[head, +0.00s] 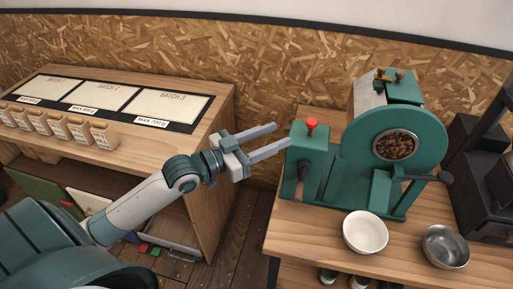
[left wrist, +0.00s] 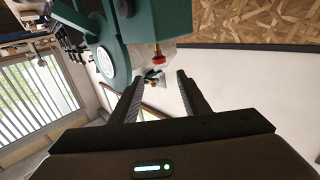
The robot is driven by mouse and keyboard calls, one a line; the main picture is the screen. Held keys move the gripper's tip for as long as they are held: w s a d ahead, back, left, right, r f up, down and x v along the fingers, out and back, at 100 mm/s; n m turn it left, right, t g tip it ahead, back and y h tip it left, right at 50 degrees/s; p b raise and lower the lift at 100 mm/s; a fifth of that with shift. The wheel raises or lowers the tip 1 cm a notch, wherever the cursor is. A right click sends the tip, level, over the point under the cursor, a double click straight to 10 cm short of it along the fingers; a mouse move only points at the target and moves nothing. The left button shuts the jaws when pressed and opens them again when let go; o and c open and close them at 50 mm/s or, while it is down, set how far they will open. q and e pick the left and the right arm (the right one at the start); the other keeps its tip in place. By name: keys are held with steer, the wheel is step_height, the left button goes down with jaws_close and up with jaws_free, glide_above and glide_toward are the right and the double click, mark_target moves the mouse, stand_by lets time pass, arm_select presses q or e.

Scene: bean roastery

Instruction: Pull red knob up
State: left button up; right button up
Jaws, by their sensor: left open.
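The red knob (head: 311,124) sits on top of the green block at the left of the green roaster (head: 350,160). My left gripper (head: 283,136) is open and empty, just left of the knob, its fingers pointing toward the green block. One fingertip shows close to the block's upper left edge; I cannot tell if it touches. In the left wrist view, the red knob (left wrist: 155,60) shows ahead, between and beyond the two open fingers (left wrist: 157,85). My right gripper is not in view.
The roaster stands on a wooden table (head: 305,228) with a white bowl (head: 365,233) and a metal bowl (head: 445,247) in front. A wooden counter (head: 150,88) with batch trays and several small bins stands at left. A floor gap lies between.

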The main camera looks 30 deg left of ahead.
arm_select(q)
steer(key=shift+b+v, duration=0.6)
steer(key=shift+v, duration=1.7)
